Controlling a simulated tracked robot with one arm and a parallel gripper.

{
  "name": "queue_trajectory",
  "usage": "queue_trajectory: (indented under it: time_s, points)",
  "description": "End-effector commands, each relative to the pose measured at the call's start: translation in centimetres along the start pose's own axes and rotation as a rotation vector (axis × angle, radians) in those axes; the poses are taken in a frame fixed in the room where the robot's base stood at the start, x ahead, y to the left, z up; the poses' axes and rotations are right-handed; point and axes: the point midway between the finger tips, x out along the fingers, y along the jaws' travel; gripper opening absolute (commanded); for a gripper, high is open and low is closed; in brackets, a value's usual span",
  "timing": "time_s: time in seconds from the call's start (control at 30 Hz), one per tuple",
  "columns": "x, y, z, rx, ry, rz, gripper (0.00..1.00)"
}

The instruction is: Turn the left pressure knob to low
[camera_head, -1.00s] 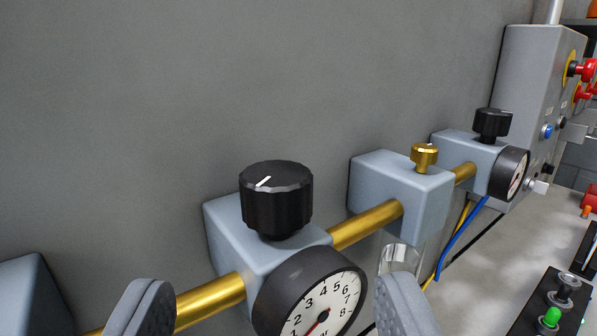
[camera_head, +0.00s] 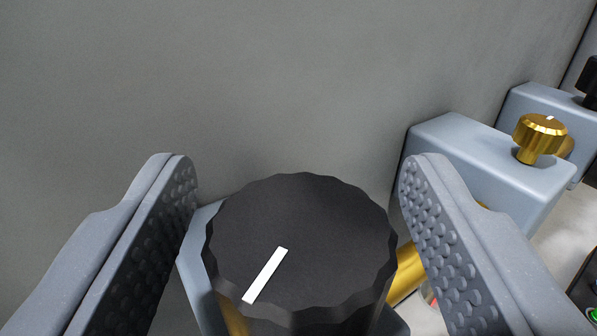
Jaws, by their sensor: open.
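The left pressure knob (camera_head: 310,225) is a large black fluted knob with a white pointer line. It fills the lower middle of the view, and its line points toward the lower left. It sits on a light blue-grey regulator block (camera_head: 193,262), mostly hidden beneath it. My gripper (camera_head: 298,190) is open, with one textured finger on each side of the knob. A gap shows between each finger and the knob. The pressure gauge is out of view.
A second blue-grey block (camera_head: 470,165) with a small brass knob (camera_head: 538,138) stands to the right. A brass pipe (camera_head: 405,275) runs between the blocks. Another black knob (camera_head: 591,84) shows at the right edge. A plain grey wall (camera_head: 250,80) rises close behind.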

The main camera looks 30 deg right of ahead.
Motion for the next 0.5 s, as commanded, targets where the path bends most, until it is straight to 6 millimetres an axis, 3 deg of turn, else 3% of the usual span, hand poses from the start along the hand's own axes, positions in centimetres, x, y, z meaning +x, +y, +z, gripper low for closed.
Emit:
queue_trajectory:
  time_s: [0.2, 0.37, 0.5]
  points:
    - [0.01, -0.01, -0.02, 0.0, 0.0, 0.0, 0.58]
    - [0.0, -0.03, -0.04, 0.001, 0.0, 0.0, 0.16]
    - [0.1, 0.13, -0.03, 0.0, 0.0, -0.001, 0.15]
